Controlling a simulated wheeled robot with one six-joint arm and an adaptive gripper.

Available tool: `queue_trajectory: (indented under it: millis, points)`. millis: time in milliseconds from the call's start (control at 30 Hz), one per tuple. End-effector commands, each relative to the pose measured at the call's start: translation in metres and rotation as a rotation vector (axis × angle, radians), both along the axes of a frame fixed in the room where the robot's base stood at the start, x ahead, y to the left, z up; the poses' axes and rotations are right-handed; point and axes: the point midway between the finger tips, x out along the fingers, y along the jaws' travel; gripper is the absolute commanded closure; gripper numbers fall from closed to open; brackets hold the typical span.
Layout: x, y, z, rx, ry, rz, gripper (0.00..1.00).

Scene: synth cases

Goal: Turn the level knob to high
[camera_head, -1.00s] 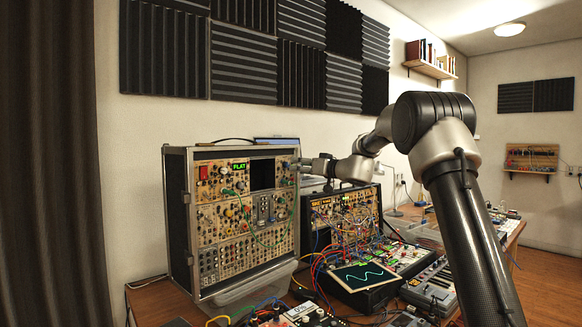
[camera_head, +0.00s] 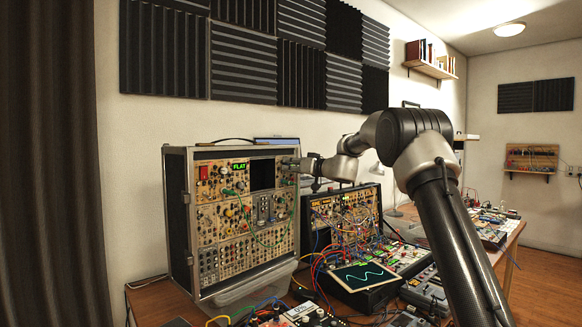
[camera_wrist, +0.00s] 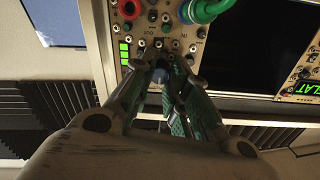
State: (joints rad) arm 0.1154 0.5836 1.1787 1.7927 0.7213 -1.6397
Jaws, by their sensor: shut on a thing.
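The modular synth case (camera_head: 176,215) stands upright on the bench at the left, its panel full of knobs and jacks. My gripper (camera_head: 287,165) is at the panel's upper right edge. In the wrist view my gripper (camera_wrist: 160,68) is shut at the panel, its fingertips on a small knob, the level knob (camera_wrist: 155,75), which they mostly hide. Its pointer cannot be read. A column of lit green bars (camera_wrist: 124,57) is left of the fingertips.
A green cable plug (camera_wrist: 205,10) and a red knob (camera_wrist: 128,8) are close to the fingers. A dark screen (camera_wrist: 255,50) is to the right. A second synth (camera_head: 345,215) with many patch cables stands below my arm.

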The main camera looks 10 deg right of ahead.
Motion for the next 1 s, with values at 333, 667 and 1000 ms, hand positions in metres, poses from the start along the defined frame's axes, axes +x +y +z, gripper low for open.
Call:
queue_trajectory:
  millis: [333,667,1000]
  points:
    - [0.0000,-0.0001,0.0004,0.051,0.036,0.000,1.00]
    - [0.0002,-0.0005,0.0010,0.249,0.176,0.000,1.00]
    - [0.0006,-0.0011,0.0013,0.514,0.363,-0.001,1.00]
